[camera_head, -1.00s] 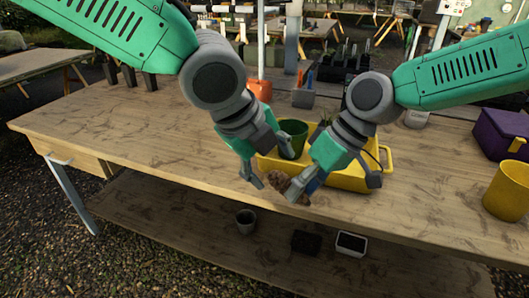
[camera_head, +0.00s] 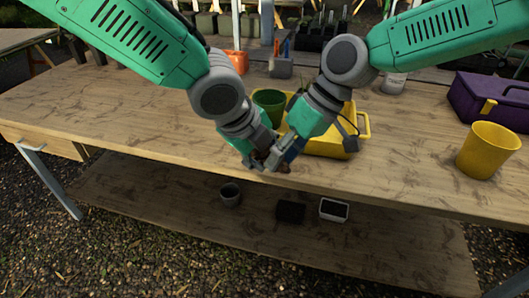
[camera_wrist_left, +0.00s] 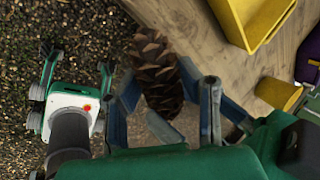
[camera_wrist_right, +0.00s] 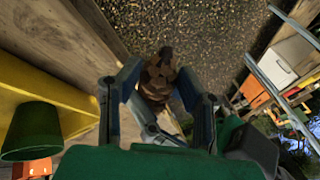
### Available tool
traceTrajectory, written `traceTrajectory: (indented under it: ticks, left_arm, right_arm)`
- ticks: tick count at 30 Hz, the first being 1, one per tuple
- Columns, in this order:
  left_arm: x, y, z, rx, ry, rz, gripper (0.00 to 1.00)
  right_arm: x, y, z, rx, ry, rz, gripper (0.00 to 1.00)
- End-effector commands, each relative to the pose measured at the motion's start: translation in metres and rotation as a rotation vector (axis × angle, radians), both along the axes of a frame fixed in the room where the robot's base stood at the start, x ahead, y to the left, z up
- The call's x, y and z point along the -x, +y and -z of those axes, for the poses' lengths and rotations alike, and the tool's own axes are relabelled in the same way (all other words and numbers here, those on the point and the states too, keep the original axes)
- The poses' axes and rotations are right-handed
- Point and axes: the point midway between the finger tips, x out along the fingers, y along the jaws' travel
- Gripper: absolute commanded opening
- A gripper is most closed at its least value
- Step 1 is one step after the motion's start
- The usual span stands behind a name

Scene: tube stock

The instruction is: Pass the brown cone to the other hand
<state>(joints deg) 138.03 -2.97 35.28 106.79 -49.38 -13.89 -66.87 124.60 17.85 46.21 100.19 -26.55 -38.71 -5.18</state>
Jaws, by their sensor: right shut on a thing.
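The brown cone (camera_head: 285,168) is a scaly pine cone, mostly hidden by the grippers in the head view, in front of the table's front edge. My right gripper (camera_head: 277,158) is shut on it; the right wrist view shows the cone (camera_wrist_right: 158,75) between the right fingers (camera_wrist_right: 158,82). My left gripper (camera_head: 256,163) is right beside the right one. In the left wrist view the cone (camera_wrist_left: 157,70) stands between the left fingers (camera_wrist_left: 158,75), which are spread around it with a gap at the left. Finger contact there is hard to judge.
A yellow crate (camera_head: 335,147) and a green pot (camera_head: 270,104) stand just behind the grippers. A yellow pot (camera_head: 487,150) and a purple toolbox (camera_head: 490,95) are at the right. The table's left part is clear.

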Motion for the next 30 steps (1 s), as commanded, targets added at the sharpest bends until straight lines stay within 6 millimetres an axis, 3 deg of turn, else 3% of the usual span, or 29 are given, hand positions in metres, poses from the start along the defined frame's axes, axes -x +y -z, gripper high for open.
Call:
traceTrajectory:
  ticks: [3, 4, 6, 19, 30]
  left_arm:
    - [0.001, 0.001, 0.001, -0.003, 0.002, 0.001, 0.03]
    - [0.001, 0.001, 0.001, -0.003, 0.002, 0.001, 0.03]
    - [0.001, 0.001, 0.001, -0.003, 0.002, 0.001, 0.03]
    - [0.001, 0.001, 0.0, -0.003, 0.002, 0.001, 0.03]
    - [0.001, 0.001, 0.0, -0.002, 0.001, 0.001, 0.03]
  right_arm:
    - [-0.001, -0.001, 0.0, 0.001, -0.001, 0.002, 0.06]
    - [-0.001, -0.001, 0.0, 0.001, -0.001, 0.002, 0.36]
    - [-0.001, -0.001, 0.0, 0.0, -0.002, 0.002, 0.57]
    - [-0.002, -0.005, -0.008, 0.0, -0.003, 0.003, 0.57]
    - [-0.011, -0.042, -0.072, -0.002, -0.005, 0.005, 0.57]
